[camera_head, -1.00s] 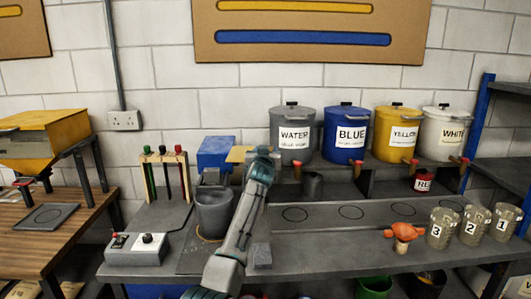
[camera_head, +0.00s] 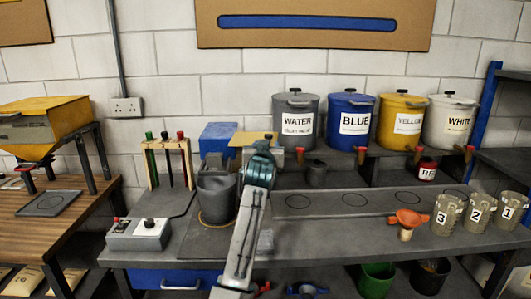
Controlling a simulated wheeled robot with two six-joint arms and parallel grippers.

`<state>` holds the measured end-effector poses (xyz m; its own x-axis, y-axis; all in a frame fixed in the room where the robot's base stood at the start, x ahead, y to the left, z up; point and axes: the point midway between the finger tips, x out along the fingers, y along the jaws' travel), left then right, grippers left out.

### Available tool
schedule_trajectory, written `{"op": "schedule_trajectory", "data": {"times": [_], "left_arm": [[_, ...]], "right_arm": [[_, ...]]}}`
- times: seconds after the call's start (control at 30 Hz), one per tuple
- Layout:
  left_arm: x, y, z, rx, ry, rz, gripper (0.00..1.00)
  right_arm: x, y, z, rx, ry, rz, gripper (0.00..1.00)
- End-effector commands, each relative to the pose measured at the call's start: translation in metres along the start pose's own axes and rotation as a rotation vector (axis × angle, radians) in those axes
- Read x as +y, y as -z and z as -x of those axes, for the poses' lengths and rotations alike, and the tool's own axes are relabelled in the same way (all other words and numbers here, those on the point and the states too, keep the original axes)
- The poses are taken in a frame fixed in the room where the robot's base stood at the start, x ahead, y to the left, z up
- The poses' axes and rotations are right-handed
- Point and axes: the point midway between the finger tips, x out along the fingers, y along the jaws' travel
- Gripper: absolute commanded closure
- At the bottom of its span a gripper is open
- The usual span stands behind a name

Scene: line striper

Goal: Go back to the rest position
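One arm of mine, which looks like the left one, reaches up from the bottom centre in the head view. Its teal joint (camera_head: 259,168) is in front of the bench, just right of the grey bucket (camera_head: 216,197). I cannot make out the fingertips of my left gripper, and nothing is clearly seen held. My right gripper is not in view.
Labelled paint buckets, including a blue one (camera_head: 350,130), stand on the raised shelf behind. A wooden side table (camera_head: 75,222) is at left.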

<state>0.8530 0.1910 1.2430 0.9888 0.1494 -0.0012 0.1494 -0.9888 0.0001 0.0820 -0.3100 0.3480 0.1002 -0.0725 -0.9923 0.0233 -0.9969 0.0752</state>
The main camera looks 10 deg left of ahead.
Motion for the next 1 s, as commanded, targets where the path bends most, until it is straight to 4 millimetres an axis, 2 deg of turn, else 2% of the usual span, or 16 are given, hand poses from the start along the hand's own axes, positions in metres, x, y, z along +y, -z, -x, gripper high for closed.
{"op": "schedule_trajectory", "data": {"times": [0.17, 0.47, 0.57, 0.67, 0.77, 0.8, 0.9, 1.0], "left_arm": [[0.000, 0.000, 0.010, 0.000, 0.000, 0.000, 0.53], [0.000, 0.000, 0.011, -0.001, 0.000, 0.000, 0.53], [-0.004, -0.010, 0.013, -0.016, 0.003, -0.001, 0.53], [-0.015, -0.045, 0.024, -0.069, 0.011, -0.003, 0.53], [-0.033, -0.101, 0.047, -0.162, 0.022, -0.010, 0.53], [-0.042, -0.127, 0.060, -0.206, 0.027, -0.014, 0.53], [-0.063, -0.186, 0.098, -0.317, 0.035, -0.025, 0.53], [-0.082, -0.239, 0.142, -0.426, 0.037, -0.041, 0.53]], "right_arm": [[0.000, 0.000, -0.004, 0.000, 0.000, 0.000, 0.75], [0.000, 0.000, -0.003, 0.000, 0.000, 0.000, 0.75], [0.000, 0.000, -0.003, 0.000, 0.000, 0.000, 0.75], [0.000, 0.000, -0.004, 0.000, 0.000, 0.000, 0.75], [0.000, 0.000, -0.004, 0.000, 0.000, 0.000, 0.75], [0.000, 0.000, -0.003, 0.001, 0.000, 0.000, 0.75], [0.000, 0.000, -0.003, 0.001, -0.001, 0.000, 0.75], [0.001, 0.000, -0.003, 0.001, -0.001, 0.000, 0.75]]}}
